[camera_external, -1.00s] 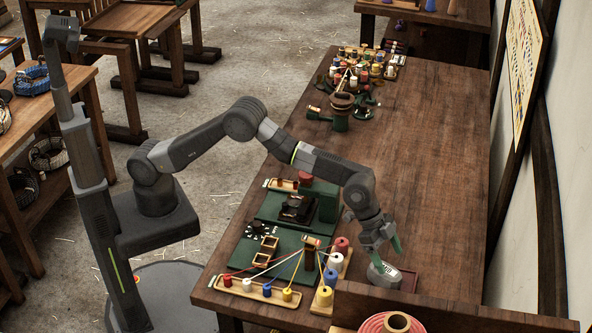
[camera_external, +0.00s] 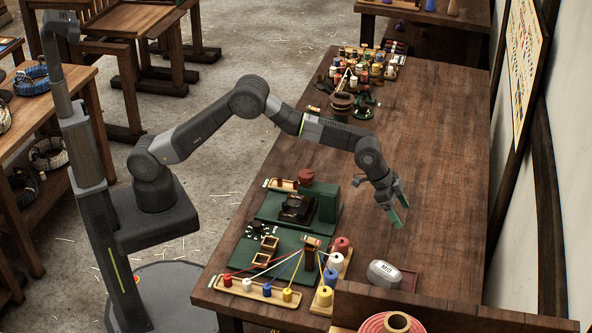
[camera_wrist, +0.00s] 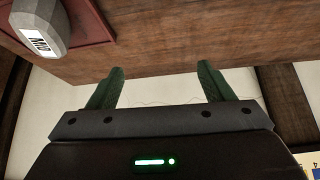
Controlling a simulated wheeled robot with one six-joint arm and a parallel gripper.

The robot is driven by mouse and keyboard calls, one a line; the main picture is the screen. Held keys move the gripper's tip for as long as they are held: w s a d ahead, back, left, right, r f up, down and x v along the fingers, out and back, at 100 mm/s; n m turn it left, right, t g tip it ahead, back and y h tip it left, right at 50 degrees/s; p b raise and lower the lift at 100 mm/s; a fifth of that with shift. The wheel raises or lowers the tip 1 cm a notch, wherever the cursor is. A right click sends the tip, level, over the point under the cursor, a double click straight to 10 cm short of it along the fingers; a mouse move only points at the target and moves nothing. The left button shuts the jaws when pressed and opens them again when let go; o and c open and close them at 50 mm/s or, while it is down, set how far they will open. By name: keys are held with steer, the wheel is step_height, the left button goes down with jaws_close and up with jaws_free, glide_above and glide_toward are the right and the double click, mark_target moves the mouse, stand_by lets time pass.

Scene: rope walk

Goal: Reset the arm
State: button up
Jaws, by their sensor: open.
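My gripper (camera_external: 399,216) is raised above the brown wooden table (camera_external: 433,150), with its green fingers pointing down and to the right. In the wrist view the two green fingers (camera_wrist: 160,87) are spread wide with nothing between them. A grey faceted weight (camera_external: 384,274) with a white label stands on a dark red tray (camera_external: 409,282) near the table's front right. It also shows at the top left of the wrist view (camera_wrist: 40,28), apart from the fingers.
Colored spools (camera_external: 342,245) and a wooden strip of pegs with threads (camera_external: 256,291) lie left of the weight. A wooden ledge (camera_external: 450,308) borders the front right. The table's middle right is clear.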

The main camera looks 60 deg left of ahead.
steer(key=w+a+f+n+t+y+p, duration=0.1)
steer(key=w+a+n, duration=0.1)
steer(key=w+a, duration=0.4)
steer(key=w+a+n+p, duration=0.1)
steer(key=w+a, duration=0.2)
steer(key=a, duration=0.5)
step_height(320, 180, down, 6)
steer(key=shift+f+p, duration=0.25)
steer(key=shift+p, duration=0.25)
stand_by(0.4)
